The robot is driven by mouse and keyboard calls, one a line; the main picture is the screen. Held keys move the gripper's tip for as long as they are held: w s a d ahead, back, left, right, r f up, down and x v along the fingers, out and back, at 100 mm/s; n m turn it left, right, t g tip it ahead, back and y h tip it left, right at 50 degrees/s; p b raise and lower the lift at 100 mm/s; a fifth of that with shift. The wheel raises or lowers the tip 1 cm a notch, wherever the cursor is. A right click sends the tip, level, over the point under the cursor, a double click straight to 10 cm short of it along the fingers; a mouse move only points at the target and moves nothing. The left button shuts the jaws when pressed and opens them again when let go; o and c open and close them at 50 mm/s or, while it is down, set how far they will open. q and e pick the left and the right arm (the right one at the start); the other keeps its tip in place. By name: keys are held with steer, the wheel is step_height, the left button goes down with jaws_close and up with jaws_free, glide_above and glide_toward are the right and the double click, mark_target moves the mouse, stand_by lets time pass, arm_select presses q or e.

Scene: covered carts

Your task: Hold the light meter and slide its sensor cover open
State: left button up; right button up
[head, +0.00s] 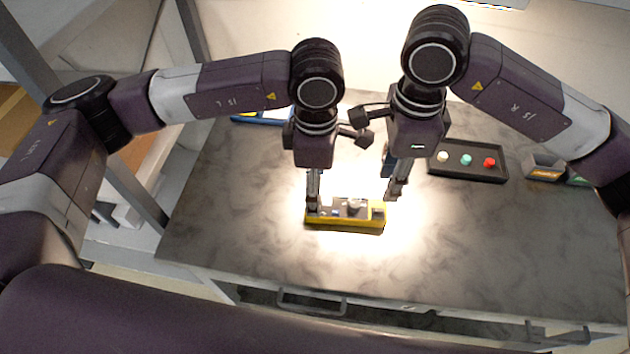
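The light meter (345,222) is a yellow, box-shaped device with a grey top carrying small parts, lying on the dark worktop under a bright pool of light. A pale raised part (354,204) shows on its top; I cannot tell whether it is the sensor cover. My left gripper (313,208) points down at the meter's left end, and its fingers hide part of that end. Whether they grip it is not clear. My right gripper (392,196) points down beside the meter's right end, seemingly just apart from it. Its fingers look close together, their gap unclear.
A black tray (468,174) with white, teal and red round pieces stands right of my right gripper. A small grey and orange box (543,168) lies farther right. A blue object (262,118) lies at the back left. The worktop (470,250) is clear in front and at right.

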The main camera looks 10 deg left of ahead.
mark_target(346, 211)
arm_select(q)
step_height(346, 211, down, 7)
steer(key=shift+f, duration=0.15)
stand_by(0.4)
